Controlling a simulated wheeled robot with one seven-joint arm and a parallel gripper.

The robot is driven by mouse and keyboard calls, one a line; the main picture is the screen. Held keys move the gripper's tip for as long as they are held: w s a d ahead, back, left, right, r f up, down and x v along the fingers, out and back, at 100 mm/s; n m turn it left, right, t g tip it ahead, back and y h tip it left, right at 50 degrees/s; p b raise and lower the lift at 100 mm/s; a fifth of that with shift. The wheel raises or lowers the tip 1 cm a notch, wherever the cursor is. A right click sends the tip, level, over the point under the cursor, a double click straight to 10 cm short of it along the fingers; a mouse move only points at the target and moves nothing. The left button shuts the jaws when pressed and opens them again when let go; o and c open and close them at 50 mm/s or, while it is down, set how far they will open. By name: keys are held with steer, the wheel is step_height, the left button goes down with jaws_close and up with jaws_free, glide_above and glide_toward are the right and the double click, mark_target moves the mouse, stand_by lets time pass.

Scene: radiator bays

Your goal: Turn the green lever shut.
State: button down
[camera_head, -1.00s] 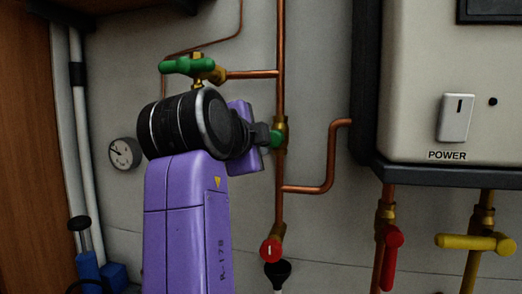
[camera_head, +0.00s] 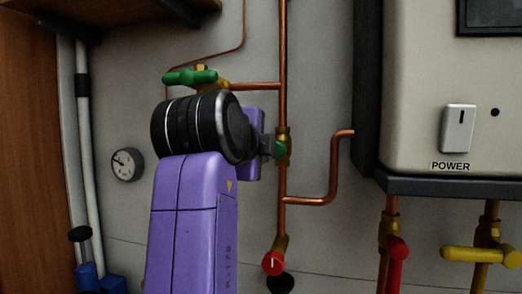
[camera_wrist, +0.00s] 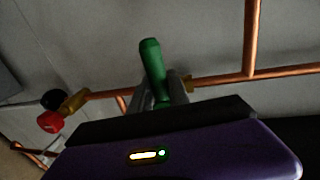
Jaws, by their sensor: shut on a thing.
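A green lever (camera_head: 280,149) sits on a brass valve (camera_head: 284,134) in the vertical copper pipe, in the head view. Most of it is hidden behind my gripper (camera_head: 268,148), which reaches it from the left. In the wrist view the green lever (camera_wrist: 152,62) stands between the two fingers of my gripper (camera_wrist: 160,90), its rounded end sticking out past them. The fingers are shut on it. In that view the lever lies roughly across the copper pipe, slightly tilted. A second green handle (camera_head: 190,77) on a brass valve is at the upper left, above my arm.
A red knob (camera_head: 273,263) is lower on the same pipe, also in the wrist view (camera_wrist: 50,121). The boiler (camera_head: 420,120), with a red lever (camera_head: 397,250) and a yellow lever (camera_head: 480,255) below, stands right. A gauge (camera_head: 127,164) is left. A shelf (camera_head: 150,10) overhangs the upper left.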

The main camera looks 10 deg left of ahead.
steer(key=c, duration=1.3)
jaws_free()
steer(key=shift+o, duration=0.2)
steer(key=shift+s, duration=0.1)
steer(key=s+r+b, duration=0.1)
steer(key=s, duration=0.6)
steer(key=shift+s+r, duration=0.25)
steer(key=shift+a, duration=0.1)
